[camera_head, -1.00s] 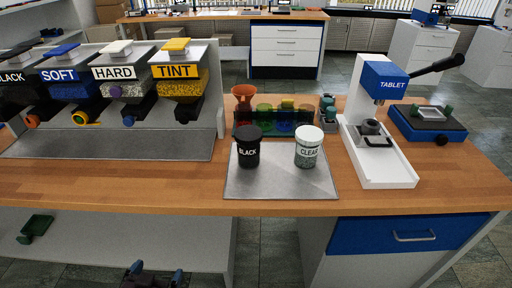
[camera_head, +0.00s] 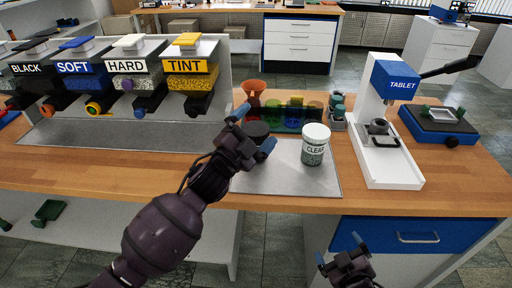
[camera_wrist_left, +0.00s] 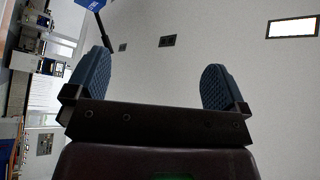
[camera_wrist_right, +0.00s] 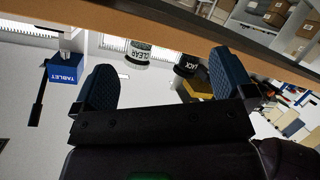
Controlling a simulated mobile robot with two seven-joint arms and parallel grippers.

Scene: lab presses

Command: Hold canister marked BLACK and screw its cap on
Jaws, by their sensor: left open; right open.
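My right gripper (camera_head: 340,248) is open and empty, low before the bench's front edge.
A white-capped CLEAR canister (camera_head: 314,146) stands right of the BLACK one on the grey mat (camera_head: 290,182). Coloured cups (camera_head: 290,115) stand behind. The TABLET press (camera_head: 392,120) is at right, the dispensers (camera_head: 130,80) at left. Bare wood lies between mat and press.

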